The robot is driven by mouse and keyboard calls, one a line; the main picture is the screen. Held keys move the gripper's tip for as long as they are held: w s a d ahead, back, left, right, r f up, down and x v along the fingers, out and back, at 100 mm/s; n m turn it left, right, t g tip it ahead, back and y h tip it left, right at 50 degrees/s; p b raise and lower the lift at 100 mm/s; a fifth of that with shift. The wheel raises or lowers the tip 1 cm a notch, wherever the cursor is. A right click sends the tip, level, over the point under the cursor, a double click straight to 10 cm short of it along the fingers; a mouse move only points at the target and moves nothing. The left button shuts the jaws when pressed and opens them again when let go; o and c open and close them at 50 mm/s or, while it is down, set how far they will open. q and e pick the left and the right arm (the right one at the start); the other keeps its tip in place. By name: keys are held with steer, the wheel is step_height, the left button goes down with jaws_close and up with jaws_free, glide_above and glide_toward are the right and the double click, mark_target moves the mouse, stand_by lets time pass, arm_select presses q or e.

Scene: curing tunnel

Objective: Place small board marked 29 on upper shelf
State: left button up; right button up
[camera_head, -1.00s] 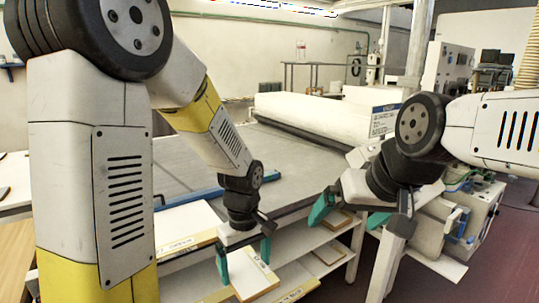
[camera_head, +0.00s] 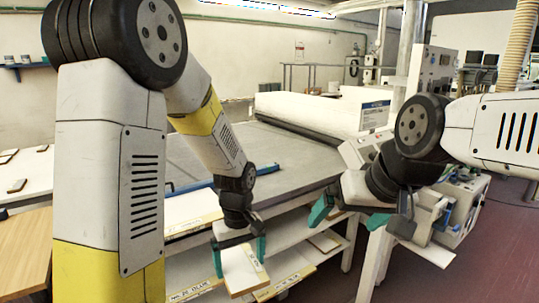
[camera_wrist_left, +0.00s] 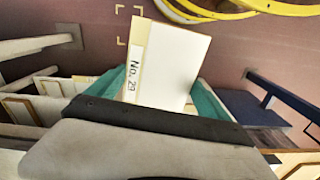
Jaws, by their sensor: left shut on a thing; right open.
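The small board (camera_head: 242,270) is a white panel with a pale wooden edge, and in the left wrist view the board (camera_wrist_left: 170,62) shows a label strip reading "No. 29". My left gripper (camera_head: 239,257) is shut on it, its green fingers on either side, and holds it in front of the shelf unit. The upper shelf (camera_head: 290,236) is a white shelf under the grey table top, with boards on it. My right gripper (camera_head: 362,218) is open and empty, to the right, near the table's front corner.
A lower shelf (camera_head: 190,286) with labelled boards lies below. A grey table top (camera_head: 290,160) is above the shelves, with a blue bar (camera_head: 190,187) on its edge. A white leg (camera_head: 372,262) stands at the right. A wooden surface (camera_head: 25,250) is at the left.

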arm_select(q)
steer(key=w+a+f+m, duration=0.5)
steer(key=w+a+f, duration=0.2)
steer(key=w+a, duration=0.1)
steer(key=shift+w, duration=0.25)
